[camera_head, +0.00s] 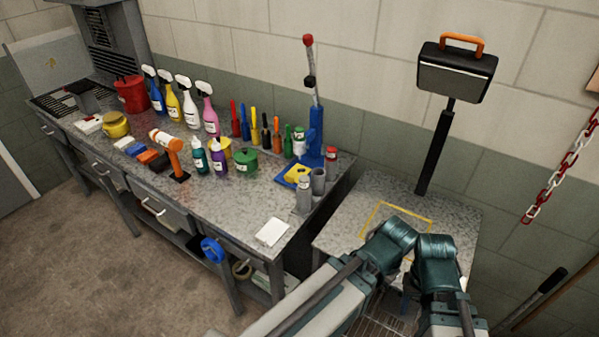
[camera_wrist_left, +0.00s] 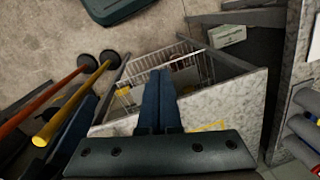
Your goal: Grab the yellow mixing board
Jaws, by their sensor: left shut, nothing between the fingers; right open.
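A small yellow board (camera_head: 296,174) with a blue patch lies flat on the long workbench (camera_head: 240,206), at the foot of a blue lever press (camera_head: 315,135). Grey cylinders stand just in front of it. It is not recognisable in the left wrist view. My right gripper (camera_head: 408,297) is partly hidden among the arm links, low over the small side table, well to the right of the board. My left gripper's blue fingers (camera_wrist_left: 160,73) are together and empty in the left wrist view, above the side table's edge. Neither gripper touches the board.
Spray bottles (camera_head: 180,100), small bottles and tins fill the workbench. A white pad (camera_head: 271,232) lies near its front right corner. The side table (camera_head: 340,225) has a yellow outlined square. A black stand (camera_head: 436,150) rises behind it. Red-and-white chain (camera_head: 565,165) hangs at right.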

